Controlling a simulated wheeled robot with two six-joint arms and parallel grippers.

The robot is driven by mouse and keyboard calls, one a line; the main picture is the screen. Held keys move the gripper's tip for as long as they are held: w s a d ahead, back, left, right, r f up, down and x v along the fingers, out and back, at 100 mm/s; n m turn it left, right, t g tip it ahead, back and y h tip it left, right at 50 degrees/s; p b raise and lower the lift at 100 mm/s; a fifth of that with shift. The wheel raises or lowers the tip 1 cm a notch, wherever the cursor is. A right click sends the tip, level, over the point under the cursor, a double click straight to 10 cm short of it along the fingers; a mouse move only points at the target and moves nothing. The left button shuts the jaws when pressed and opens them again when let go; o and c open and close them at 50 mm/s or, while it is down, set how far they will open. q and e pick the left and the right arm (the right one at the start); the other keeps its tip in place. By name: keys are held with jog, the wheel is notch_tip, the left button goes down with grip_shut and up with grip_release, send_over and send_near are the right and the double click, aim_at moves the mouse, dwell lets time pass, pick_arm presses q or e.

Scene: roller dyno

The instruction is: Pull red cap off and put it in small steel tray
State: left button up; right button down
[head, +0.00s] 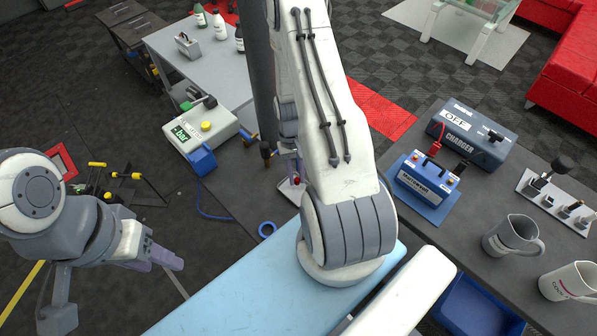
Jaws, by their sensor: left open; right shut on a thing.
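The small steel tray (286,191) lies on the dark bench, left of my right arm, which covers part of it. A small red piece, seemingly the red cap (297,181), shows over the tray just below my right gripper (296,168). The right gripper is mostly hidden behind my arm and is shut on this piece. I cannot tell whether the cap touches the tray. My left gripper (166,259) is open and empty at the lower left, well away from the tray.
A device with a green bar display (193,132) and a blue box (202,161) stand left of the tray. At right are a battery (425,181), a charger (470,137) and two mugs (512,238). A light-blue surface fills the front.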

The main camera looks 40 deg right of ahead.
jog(key=shift+f+b, duration=1.7)
jog(key=shift+f, duration=0.5)
jog(key=c, duration=0.6)
grip_release()
jog(key=shift+c, duration=0.2)
jog(key=shift+r, duration=0.1)
jog(key=v, duration=1)
jog(key=shift+r, duration=0.15)
jog(key=shift+w, duration=0.1)
